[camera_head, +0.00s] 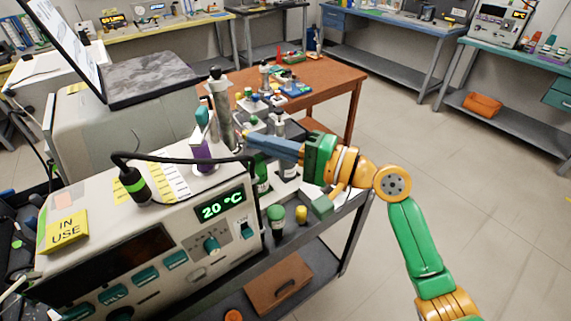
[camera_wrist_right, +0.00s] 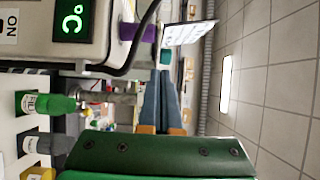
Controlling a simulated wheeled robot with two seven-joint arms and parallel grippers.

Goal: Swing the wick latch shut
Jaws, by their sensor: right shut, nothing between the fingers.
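The bench instrument (camera_head: 165,245) with the green "20 °C" display fills the lower left; its side and display also show in the wrist view (camera_wrist_right: 72,18). The same purple part shows in the wrist view (camera_wrist_right: 138,32). I cannot make out the wick latch for certain; it may be hidden or too small. My right gripper (camera_head: 250,139) is shut and empty, its blue fingers pointing left beside the instrument's upper right corner. The fingers also show in the wrist view (camera_wrist_right: 161,75). My left gripper is out of view.
A black cable (camera_head: 180,156) arches over the instrument's top to near my right fingertips. A grey metal cylinder (camera_head: 222,110) stands behind. A green-capped bottle (camera_head: 276,220) and a yellow-capped one (camera_head: 301,214) stand on the cart below my gripper. Floor to the right is clear.

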